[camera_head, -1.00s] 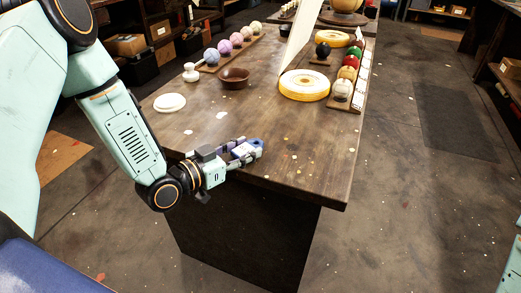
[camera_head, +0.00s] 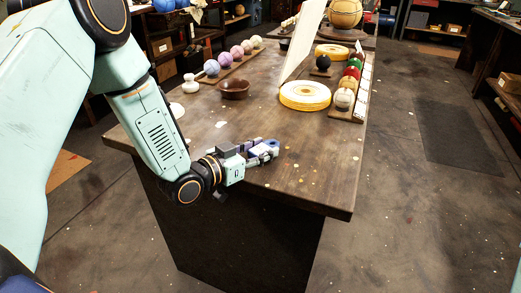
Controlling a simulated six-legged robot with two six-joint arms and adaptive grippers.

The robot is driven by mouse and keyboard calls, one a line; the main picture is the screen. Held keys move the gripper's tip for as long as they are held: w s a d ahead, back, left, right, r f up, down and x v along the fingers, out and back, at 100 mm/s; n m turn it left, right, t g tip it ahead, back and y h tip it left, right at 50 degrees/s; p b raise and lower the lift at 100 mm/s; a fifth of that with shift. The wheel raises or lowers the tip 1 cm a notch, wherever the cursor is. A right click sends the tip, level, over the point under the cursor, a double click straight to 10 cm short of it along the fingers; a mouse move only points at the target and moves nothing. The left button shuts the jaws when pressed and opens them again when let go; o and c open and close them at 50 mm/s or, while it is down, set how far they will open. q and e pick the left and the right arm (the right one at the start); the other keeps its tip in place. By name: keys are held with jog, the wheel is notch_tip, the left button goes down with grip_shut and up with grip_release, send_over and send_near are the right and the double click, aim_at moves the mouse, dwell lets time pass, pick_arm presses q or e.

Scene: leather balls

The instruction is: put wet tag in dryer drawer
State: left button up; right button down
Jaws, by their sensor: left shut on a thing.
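My left gripper (camera_head: 264,152) reaches in from the left above the near part of the wooden table. It is shut on a small blue piece (camera_head: 270,144) at its fingertips, which looks like the tag. The fingers hide much of the piece, and I cannot tell whether it is wet. The piece appears held just above the tabletop. I cannot make out a dryer drawer in this view. My right gripper is not in view.
The dark wooden table (camera_head: 300,185) carries a brown bowl (camera_head: 234,90), a yellow-white round disc (camera_head: 305,96), a white upright panel (camera_head: 304,42) and rows of coloured balls. Floor to the right is open.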

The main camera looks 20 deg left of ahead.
pick_arm(q)
jog(key=shift+f, duration=0.25)
jog(key=o, duration=0.9)
jog(key=shift+r, duration=0.1)
jog(key=shift+o, duration=0.2)
jog(key=shift+w, duration=0.1)
